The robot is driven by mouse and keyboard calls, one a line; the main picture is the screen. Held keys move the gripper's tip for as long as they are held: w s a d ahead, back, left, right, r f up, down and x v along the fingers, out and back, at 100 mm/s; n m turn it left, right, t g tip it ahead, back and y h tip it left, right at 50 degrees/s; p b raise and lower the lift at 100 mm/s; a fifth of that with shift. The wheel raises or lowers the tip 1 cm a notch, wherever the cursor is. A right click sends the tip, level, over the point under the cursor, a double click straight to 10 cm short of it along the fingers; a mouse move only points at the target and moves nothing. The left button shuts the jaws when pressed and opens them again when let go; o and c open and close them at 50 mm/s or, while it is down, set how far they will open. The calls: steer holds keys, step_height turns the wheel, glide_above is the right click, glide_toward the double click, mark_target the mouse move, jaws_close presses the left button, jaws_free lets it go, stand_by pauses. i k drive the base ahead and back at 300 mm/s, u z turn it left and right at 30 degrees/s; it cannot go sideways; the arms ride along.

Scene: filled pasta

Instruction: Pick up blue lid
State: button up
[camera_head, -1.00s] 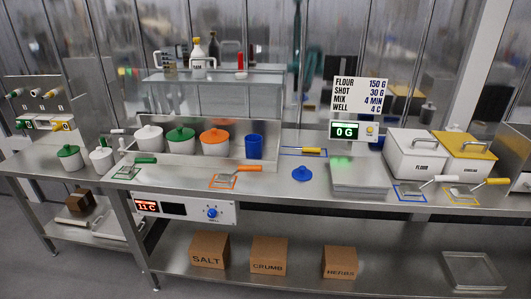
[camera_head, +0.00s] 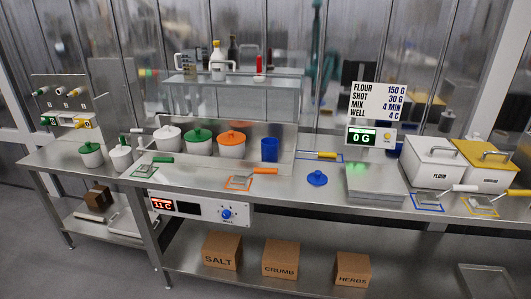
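The blue lid (camera_head: 317,178) lies on the steel counter, right of centre, with its small knob facing up. It sits apart from other things. A blue container (camera_head: 269,149) stands open, without a lid on it, at the right end of the steel tray behind and to the left of the lid. My gripper does not show in the head view.
A scale (camera_head: 374,185) stands close on the right, with flour (camera_head: 430,163) and yellow-lidded bins (camera_head: 481,165) beyond. Counter around the lid is clear.

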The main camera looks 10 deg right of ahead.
mark_target(316, 178)
steer(key=i, duration=0.9)
steer(key=z, duration=0.05)
